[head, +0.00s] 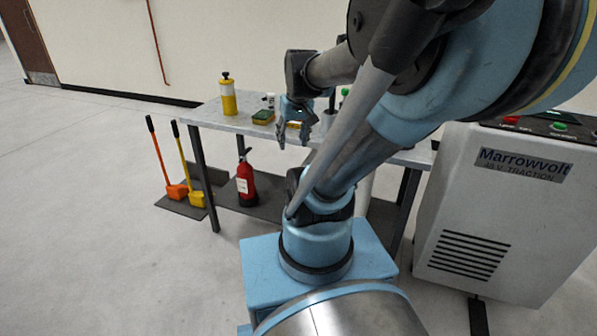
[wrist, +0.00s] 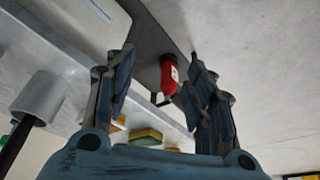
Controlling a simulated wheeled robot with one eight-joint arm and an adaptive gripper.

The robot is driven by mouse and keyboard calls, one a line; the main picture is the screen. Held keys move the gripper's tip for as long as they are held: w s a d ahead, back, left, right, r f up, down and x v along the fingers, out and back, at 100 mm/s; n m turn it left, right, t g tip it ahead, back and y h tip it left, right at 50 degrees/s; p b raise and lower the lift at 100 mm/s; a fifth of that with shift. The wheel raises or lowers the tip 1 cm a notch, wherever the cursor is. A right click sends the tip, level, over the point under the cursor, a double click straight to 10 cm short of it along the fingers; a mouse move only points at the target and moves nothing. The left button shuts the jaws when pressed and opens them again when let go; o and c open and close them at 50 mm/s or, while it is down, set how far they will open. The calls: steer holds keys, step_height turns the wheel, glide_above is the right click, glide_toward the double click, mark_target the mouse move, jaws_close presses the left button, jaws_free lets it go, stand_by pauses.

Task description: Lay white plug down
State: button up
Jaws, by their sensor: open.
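My gripper (head: 293,139) is open, with its fingers pointing down at the front edge of the table (head: 222,116). In the wrist view my gripper (wrist: 162,56) shows both fingers spread wide, with nothing held between them. A small white and dark thing (head: 270,99) stands on the table behind the sponge; it is too small to tell whether it is the white plug. I cannot make out a white plug for certain in either view.
On the table are a yellow bottle (head: 229,98), a green-yellow sponge (head: 263,117) and a grey cup (head: 327,121) holding long tools. A red extinguisher (head: 246,183) stands on the lower shelf. A large grey cabinet (head: 500,220) is at the right.

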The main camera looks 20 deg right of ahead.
steer(key=s+f+g, duration=0.1)
steer(key=s+f, duration=0.5)
steer(key=s, duration=0.4)
steer(key=shift+a+f, duration=0.15)
steer(key=shift+a, duration=0.05)
